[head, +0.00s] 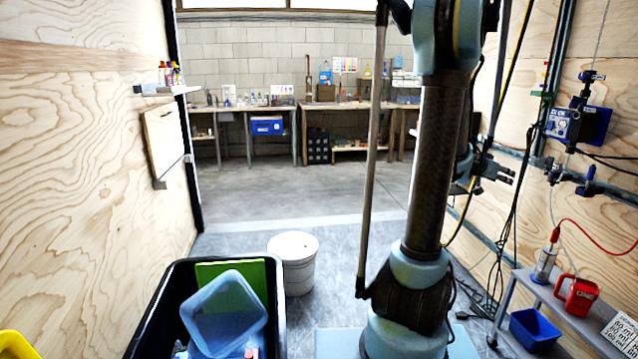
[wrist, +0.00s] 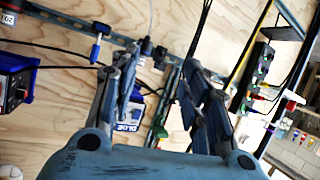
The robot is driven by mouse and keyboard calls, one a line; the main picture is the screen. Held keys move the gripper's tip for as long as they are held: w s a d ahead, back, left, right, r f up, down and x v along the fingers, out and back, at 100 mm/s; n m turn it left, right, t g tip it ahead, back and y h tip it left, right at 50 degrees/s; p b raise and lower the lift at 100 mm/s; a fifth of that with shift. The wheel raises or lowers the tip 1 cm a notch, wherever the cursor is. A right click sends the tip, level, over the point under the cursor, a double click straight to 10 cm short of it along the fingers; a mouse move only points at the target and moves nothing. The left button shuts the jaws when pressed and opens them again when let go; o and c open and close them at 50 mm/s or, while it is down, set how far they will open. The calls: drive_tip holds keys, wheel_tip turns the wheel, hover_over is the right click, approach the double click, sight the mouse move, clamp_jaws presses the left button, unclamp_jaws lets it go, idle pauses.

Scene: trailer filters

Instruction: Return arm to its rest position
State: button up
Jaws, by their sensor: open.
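My gripper (head: 499,177) shows in the head view partly behind my arm, on the right side, pointing toward the right plywood wall. In the wrist view my gripper (wrist: 160,85) has its two fingers apart with nothing between them. The wall, a rail and blue devices show beyond the fingers. My arm stands upright in the right half of the head view and hides part of what lies behind it.
A black crate (head: 137,325) holding a clear blue bin (head: 225,312) stands front left, beside a white bucket (head: 293,262). A wall device (head: 562,125) with hanging cables and a bench with a red jug (head: 576,295) are at right. The middle floor (head: 290,185) is clear.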

drive_tip(key=s+a+f+n+g+y, duration=0.1)
drive_tip(key=s+a+f+n+y, duration=0.3)
drive_tip(key=s+a, duration=0.5)
drive_tip(key=s+a+f+n+g+y, duration=0.1)
drive_tip(key=s+a+f+n+y, duration=0.3)
drive_tip(key=s+a, duration=0.6)
drive_tip(key=s+a+f+n+g+y, duration=0.1)
drive_tip(key=s+a+f+n+y, duration=0.2)
drive_tip(key=s+a, duration=0.6)
drive_tip(key=a+f+y, duration=0.1)
drive_tip(key=a+f, duration=0.1)
drive_tip(key=a, duration=1.4)
drive_tip(key=shift+s+a+f+n+g, duration=0.15)
drive_tip(key=shift+s+f+n+g, duration=0.15)
drive_tip(key=shift+f+n, duration=0.1)
drive_tip(key=shift+w, duration=0.1)
drive_tip(key=shift+c, duration=1)
